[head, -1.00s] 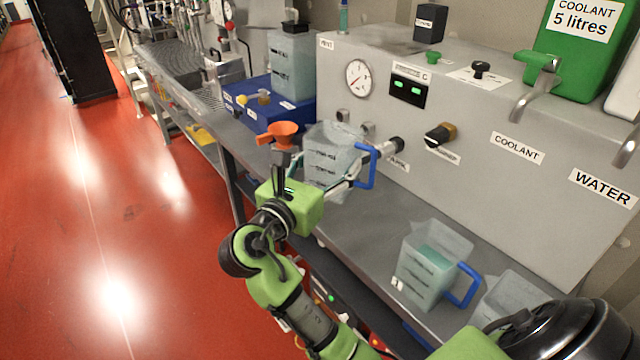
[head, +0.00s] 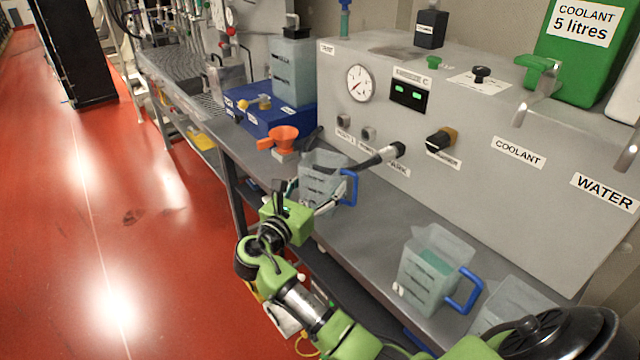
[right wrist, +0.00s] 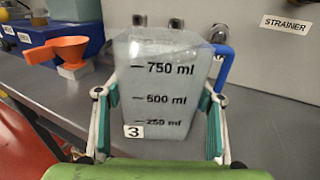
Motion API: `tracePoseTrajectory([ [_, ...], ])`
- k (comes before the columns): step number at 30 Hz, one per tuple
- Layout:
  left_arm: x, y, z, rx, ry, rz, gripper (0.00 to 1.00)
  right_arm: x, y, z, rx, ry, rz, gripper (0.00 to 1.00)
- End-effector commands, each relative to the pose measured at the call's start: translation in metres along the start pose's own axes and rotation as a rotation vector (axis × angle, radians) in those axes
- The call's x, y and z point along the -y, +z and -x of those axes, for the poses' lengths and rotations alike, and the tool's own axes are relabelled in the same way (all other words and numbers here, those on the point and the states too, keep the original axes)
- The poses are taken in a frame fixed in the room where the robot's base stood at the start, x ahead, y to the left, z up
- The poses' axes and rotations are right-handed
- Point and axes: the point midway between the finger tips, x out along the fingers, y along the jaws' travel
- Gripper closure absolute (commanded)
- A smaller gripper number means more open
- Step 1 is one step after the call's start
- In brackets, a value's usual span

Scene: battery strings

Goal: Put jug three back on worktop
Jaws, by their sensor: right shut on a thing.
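Jug three (head: 322,176) is a translucent jug with a blue handle (head: 349,188), held over or on the worktop (head: 385,215) near the panel. The right wrist view shows the jug (right wrist: 165,95) upright, with a "3" label and volume marks. My right gripper (head: 312,205) is shut around its sides, with teal finger pads (right wrist: 213,120) on both sides. The jug's base is hidden behind the gripper, so I cannot tell whether it touches the worktop. My left gripper is not in view.
An orange funnel (head: 284,138) stands left of the jug. A black nozzle (head: 385,154) sticks out from the panel just behind it. A part-filled jug (head: 432,268) and another clear jug (head: 512,305) stand to the right, with clear worktop between.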

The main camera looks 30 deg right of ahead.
Motion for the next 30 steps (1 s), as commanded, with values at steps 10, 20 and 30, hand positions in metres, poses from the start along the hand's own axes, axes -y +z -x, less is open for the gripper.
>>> tracePoseTrajectory([
  [10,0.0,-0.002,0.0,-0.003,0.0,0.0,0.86,0.0,-0.002,0.0,0.0,0.0,0.0,0.21],
  [20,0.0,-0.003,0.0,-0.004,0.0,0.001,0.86,0.0,0.0,0.0,0.0,0.0,-0.001,0.21],
  [30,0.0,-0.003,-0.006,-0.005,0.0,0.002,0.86,-0.001,-0.001,0.056,-0.004,0.004,-0.002,0.21],
])
